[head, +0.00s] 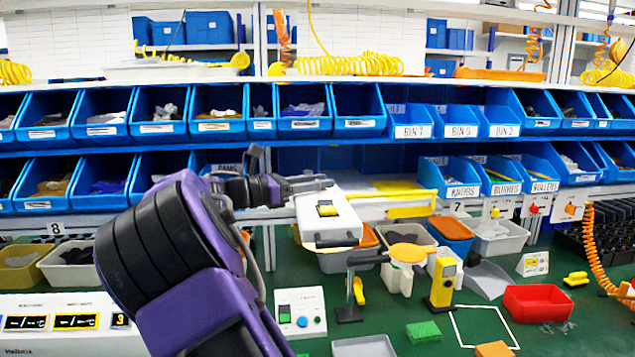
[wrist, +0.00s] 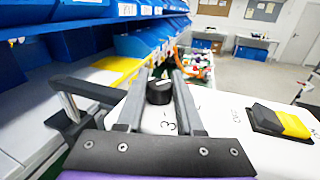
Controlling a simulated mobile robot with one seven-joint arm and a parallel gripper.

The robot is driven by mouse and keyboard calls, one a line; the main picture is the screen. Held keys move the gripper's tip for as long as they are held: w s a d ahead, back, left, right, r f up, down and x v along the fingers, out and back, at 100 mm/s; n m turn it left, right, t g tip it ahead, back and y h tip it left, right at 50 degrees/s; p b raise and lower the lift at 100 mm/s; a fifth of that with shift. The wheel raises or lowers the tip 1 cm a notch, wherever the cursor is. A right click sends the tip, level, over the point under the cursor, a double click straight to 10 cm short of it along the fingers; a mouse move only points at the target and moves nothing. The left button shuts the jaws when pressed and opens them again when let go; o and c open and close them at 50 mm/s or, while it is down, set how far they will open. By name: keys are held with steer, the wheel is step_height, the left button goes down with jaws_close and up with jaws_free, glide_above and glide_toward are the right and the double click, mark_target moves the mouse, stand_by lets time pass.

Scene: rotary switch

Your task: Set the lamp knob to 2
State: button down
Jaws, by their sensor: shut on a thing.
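The lamp knob (wrist: 159,93) is a small round black dial on a white box (wrist: 222,112). In the wrist view my gripper (wrist: 160,82) has one finger on each side of it and is shut on it. A printed 3 shows on the near side of the knob and other markings lie to its right; the knob's setting is too small to read. A black and yellow switch (wrist: 280,122) sits on the same box. In the head view my gripper (head: 318,184) is at the back of the white box (head: 340,226), and the knob cannot be made out.
Blue bins (head: 290,110) line the shelves behind. On the green bench stand a black stand (head: 349,285), a yellow device (head: 442,283), a red tray (head: 538,304) and a white button box (head: 301,313). My arm hides part of the left side.

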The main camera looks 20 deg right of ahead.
steer(key=shift+g, duration=0.3)
steer(key=m+g+p, duration=0.1)
steer(key=g, duration=0.1)
steer(key=shift+w+m+g, duration=0.1)
steer(key=shift+m+g, duration=0.2)
steer(key=shift+m, duration=0.1)
steer(key=shift+m+g+y, duration=0.8)
steer(key=shift+m+g, duration=0.9)
steer(key=shift+g, duration=0.7)
steer(key=shift+m+g, duration=0.3)
steer(key=shift+g, duration=0.1)
steer(key=c, duration=0.5)
jaws_free()
steer(key=shift+c, duration=0.2)
